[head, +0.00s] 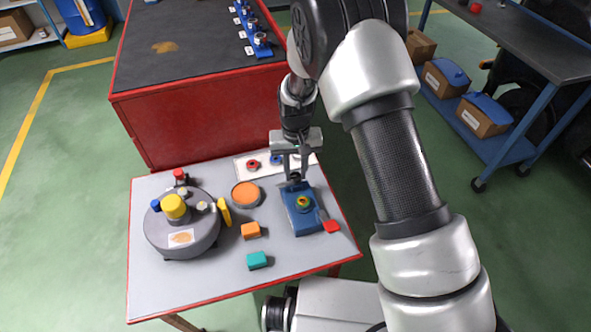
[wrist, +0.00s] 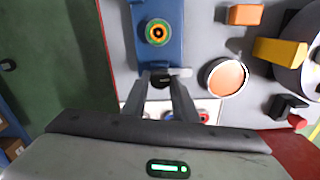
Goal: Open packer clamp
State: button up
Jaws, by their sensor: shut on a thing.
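A blue clamp-like fixture (head: 302,222), which I take to be the packer clamp, lies on the table's right part. A ring (head: 303,203) of green and yellow with an orange-red centre sits on it. The fixture (wrist: 174,45) and ring (wrist: 158,32) also show in the wrist view. My gripper (head: 295,178) points down at the fixture's far end. In the wrist view my gripper (wrist: 160,82) has its fingers closed around a dark knob-like part (wrist: 160,79) at that end. The fingers partly hide this part.
A red block (head: 332,226) sits by the fixture's right side. A white panel (head: 242,166) with coloured knobs lies behind my gripper.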

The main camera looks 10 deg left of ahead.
aim_at(295, 176)
jog(key=shift+m, duration=0.3)
jog(key=o, duration=1.1)
jog(key=shift+c, duration=0.2)
jog(key=shift+r, duration=0.1)
notch_tip(295, 176, up, 17)
jog(key=p, duration=0.3)
jog(key=shift+r, duration=0.1)
